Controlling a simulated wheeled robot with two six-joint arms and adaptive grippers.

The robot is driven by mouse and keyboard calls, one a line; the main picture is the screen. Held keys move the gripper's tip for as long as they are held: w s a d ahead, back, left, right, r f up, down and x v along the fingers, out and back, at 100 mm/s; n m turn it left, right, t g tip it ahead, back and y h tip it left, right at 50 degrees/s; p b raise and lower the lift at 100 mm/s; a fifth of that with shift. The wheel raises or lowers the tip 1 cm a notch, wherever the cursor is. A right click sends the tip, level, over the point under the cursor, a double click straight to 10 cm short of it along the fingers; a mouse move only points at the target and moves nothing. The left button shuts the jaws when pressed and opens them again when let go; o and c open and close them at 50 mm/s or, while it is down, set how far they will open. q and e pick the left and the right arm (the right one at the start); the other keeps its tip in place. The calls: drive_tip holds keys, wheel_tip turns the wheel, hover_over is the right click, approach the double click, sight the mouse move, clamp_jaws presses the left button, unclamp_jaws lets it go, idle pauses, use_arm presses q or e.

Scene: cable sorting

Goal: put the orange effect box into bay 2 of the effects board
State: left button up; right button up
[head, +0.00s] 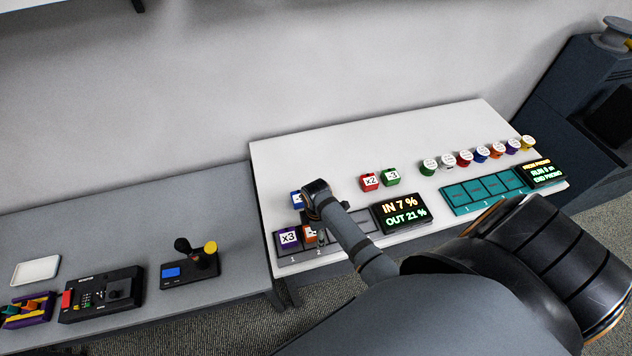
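The orange effect box (309,236) is at the second place from the left on the grey effects board (292,259), right beside the purple "x3" box (288,238) in bay 1. I cannot tell whether it is fully seated. My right gripper (321,241) comes down from above at the orange box's right side and partly hides it. The fingers are small and dark, so I cannot tell whether they grip the box. My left gripper is not in view.
A blue box (297,200) stands behind the board, partly hidden by my wrist. Red (370,181) and green (391,177) boxes stand farther right. A display (400,212) reads IN 7 %, OUT 21 %.

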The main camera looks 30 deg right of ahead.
drive_tip(key=shift+w, duration=0.2)
drive_tip(key=shift+w+f, duration=0.1)
drive_tip(key=shift+w, duration=0.05)
drive_tip(key=shift+r, duration=0.2)
wheel_tip(320, 180, up, 5)
drive_tip(key=shift+r+b, duration=0.15)
drive_tip(key=shift+b, duration=0.7)
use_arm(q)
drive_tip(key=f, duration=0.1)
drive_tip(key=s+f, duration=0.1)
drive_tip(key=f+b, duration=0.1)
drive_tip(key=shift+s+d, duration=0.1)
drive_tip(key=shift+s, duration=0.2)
use_arm(e)
wheel_tip(320, 180, up, 6)
drive_tip(key=shift+r, duration=0.2)
